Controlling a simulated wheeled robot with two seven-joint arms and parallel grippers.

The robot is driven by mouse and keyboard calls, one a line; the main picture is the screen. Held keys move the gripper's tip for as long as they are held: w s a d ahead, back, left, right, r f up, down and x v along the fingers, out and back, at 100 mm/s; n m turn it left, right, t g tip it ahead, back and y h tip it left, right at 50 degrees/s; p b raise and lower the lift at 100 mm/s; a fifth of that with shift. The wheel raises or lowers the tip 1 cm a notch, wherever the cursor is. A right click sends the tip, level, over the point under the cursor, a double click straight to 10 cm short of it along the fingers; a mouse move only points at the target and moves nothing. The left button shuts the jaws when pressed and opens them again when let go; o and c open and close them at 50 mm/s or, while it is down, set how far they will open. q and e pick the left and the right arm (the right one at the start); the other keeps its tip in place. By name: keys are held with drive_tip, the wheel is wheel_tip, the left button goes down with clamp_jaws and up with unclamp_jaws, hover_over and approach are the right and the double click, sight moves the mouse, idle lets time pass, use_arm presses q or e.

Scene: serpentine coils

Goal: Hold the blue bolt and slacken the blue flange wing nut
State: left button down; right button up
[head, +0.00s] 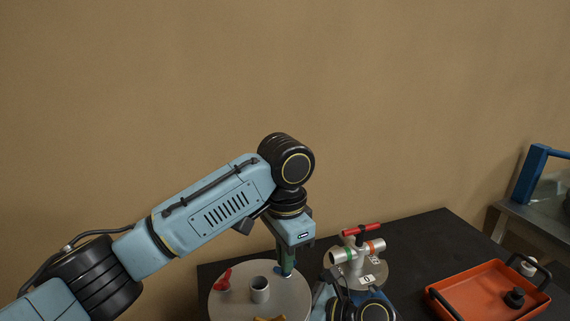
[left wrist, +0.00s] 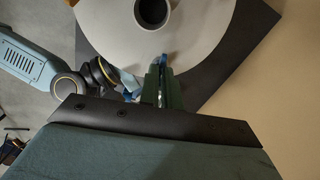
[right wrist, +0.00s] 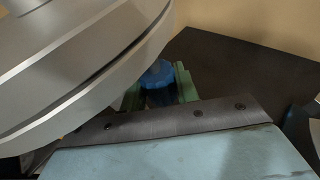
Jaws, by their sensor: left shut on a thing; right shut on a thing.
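A grey round flange (head: 236,302) with a short pipe stub (head: 260,290) stands at the table's near left. My left gripper (head: 287,268) comes down from above at its right rim. In the left wrist view its green fingers (left wrist: 160,85) are shut on the blue flange wing nut (left wrist: 163,59), which is mostly hidden between them. In the right wrist view the blue bolt (right wrist: 158,74) shows its head below the flange's edge, between the green fingers of my right gripper (right wrist: 158,92), which is shut on it. In the head view the right fingers are hidden.
A valve with a red T-handle (head: 361,229) stands to the right. An orange tray (head: 474,292) holds a black knob (head: 515,297).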

use_arm(q)
drive_tip(key=shift+f+n, duration=0.25)
drive_tip(key=shift+n, duration=0.05)
drive_tip(key=n, duration=0.4)
drive_tip(key=shift+n, duration=0.3)
drive_tip(key=n, duration=0.4)
drive_tip(key=shift+n, duration=0.4)
drive_tip(key=shift+n, duration=0.7)
drive_tip(key=n, duration=0.3)
drive_tip(key=shift+a, duration=0.1)
drive_tip(key=shift+n, duration=0.3)
